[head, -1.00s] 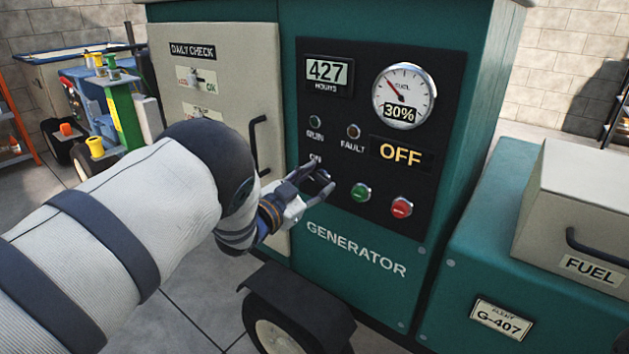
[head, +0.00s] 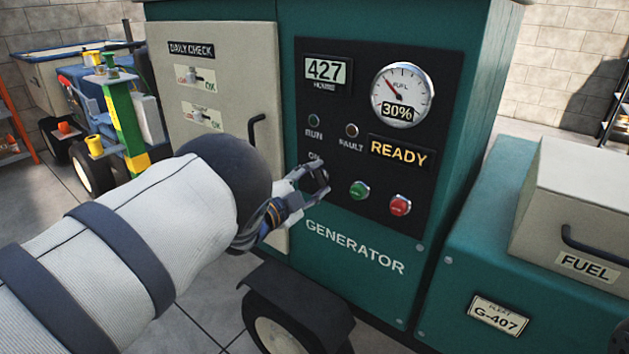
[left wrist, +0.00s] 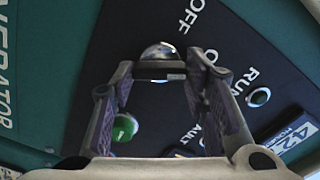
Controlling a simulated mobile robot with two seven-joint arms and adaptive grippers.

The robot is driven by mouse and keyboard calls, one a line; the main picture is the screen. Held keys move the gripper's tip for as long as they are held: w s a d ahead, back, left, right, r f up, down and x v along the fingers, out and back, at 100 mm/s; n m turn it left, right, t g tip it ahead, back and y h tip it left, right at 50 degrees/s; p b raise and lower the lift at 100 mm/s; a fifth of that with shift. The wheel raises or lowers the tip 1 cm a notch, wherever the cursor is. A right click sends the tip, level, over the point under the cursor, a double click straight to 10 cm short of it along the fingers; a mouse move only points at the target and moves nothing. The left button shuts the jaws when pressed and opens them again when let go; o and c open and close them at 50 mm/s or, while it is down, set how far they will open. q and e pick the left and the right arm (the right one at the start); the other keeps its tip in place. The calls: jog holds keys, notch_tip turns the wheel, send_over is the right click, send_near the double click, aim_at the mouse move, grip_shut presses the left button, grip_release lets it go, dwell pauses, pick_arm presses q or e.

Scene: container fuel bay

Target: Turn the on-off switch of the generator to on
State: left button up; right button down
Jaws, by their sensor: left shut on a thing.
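The generator (head: 370,262) is a teal cabinet with a black control panel (head: 330,225). My left gripper (head: 310,182) is at the panel, shut on this switch. In the left wrist view, the silvery face of the switch (left wrist: 158,50) shows between the fingertips of my left gripper (left wrist: 160,72), near the OFF lettering. The panel display (head: 399,152) reads READY in yellow. My right gripper is not in view.
A green button (head: 359,190) and a red button (head: 401,205) sit right of the switch. A beige door with a dark handle (head: 257,132) is at left. A fuel gauge (head: 402,95) reads 30%. A beige FUEL box (head: 578,205) stands at right.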

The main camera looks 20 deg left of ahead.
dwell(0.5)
pick_arm(q)
jog(key=o, duration=1.1)
jog(key=shift+o, duration=0.2)
jog(key=v, duration=1.2)
